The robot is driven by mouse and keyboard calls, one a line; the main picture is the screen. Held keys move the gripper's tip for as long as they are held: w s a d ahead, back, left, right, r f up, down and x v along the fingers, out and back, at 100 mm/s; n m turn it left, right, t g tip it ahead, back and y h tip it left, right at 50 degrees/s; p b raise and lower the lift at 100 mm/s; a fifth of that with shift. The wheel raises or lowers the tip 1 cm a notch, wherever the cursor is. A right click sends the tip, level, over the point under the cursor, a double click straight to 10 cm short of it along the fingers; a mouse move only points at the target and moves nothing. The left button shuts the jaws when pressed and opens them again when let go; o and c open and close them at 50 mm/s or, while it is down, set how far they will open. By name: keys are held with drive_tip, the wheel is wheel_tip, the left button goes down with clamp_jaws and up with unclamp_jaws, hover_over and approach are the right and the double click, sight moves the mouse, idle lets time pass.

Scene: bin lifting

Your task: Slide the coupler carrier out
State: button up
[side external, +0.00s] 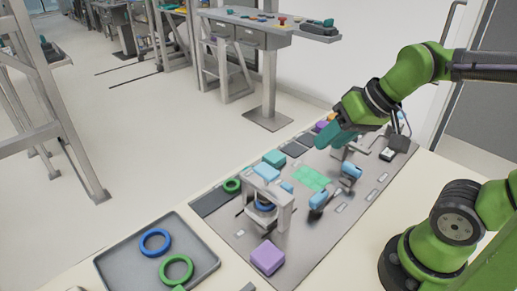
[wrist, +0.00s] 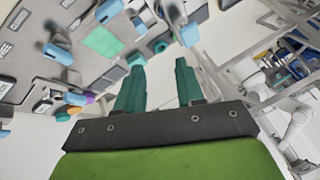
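My gripper (side external: 332,138) is above the far half of the grey work board (side external: 340,222), pointing down and left. In the wrist view its two teal fingers (wrist: 159,68) stand apart with nothing between them. I cannot tell for certain which part is the coupler carrier. A grey arch-shaped frame (side external: 284,194) stands on the near half of the board, with a pale part and a dark blue ring partly hidden under it. My gripper is well apart from this frame, farther back and higher.
A grey tray (side external: 205,262) with a blue ring (side external: 155,242) and a green ring (side external: 177,270) lies at the near left. A purple block (side external: 267,258), blue-topped fixtures (side external: 318,200) and a green patch (side external: 312,178) are on the board. Benches stand behind.

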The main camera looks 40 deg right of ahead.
sight(287, 185)
drive_tip(key=shift+o, duration=0.9)
drive_tip(key=w+f+n+g+h, duration=0.2)
drive_tip(key=w+g, duration=0.4)
drive_tip(key=w, duration=0.5)
wheel_tip(287, 185, down, 2)
drive_tip(key=shift+f+n, duration=0.15)
drive_tip(key=shift+n, duration=0.75)
wheel_tip(287, 185, down, 16)
drive_tip(key=shift+s+d+f, duration=0.15)
clamp_jaws()
